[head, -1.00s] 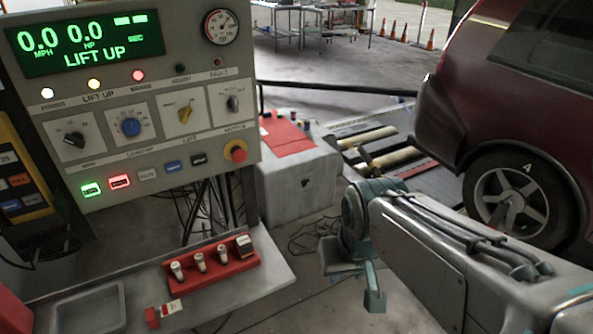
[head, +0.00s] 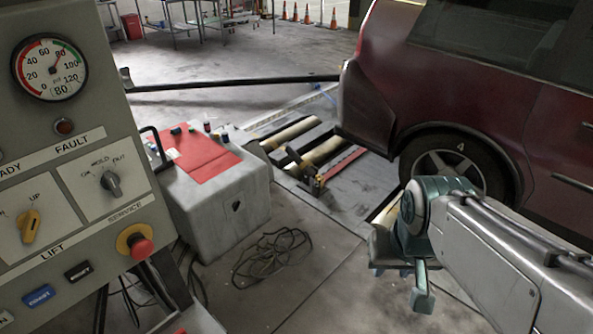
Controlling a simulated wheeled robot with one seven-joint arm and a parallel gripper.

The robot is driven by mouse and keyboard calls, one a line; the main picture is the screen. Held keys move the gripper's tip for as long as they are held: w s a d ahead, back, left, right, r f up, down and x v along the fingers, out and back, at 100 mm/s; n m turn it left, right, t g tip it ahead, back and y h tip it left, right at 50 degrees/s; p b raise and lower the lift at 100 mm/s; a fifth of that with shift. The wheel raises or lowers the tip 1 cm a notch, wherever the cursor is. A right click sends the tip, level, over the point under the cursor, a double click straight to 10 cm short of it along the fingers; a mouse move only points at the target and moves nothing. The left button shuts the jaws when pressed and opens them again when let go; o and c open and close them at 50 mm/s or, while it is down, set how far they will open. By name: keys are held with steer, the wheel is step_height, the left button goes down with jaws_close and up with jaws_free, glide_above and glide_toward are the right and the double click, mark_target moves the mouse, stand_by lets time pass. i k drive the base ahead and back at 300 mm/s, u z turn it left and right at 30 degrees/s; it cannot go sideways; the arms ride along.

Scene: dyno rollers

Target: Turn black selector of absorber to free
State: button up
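A small black shape (head: 237,207), which may be the black selector, sits on the front face of a grey box (head: 190,225) on the floor in the head view. It is too small to read its setting or any label. My gripper (head: 405,285) hangs at the end of my arm, right of the grey box and well apart from it. Part of the gripper is hidden by my own arm, and its opening is unclear. I see nothing held in it.
The control panel (head: 95,130) at left has a gauge, a yellow lift selector (head: 31,226), a dark service selector (head: 111,184) and a red stop button (head: 140,247). A cable coil (head: 270,255) lies on the floor. Rollers and a dark red car (head: 440,90) stand beyond.

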mark_target(236, 205)
steer(key=z, duration=0.5)
steer(key=i, duration=1.5)
steer(key=u, duration=0.6)
steer(key=i, duration=1.05)
steer(key=u, duration=0.9)
steer(key=i, duration=0.2)
steer(key=u, duration=0.25)
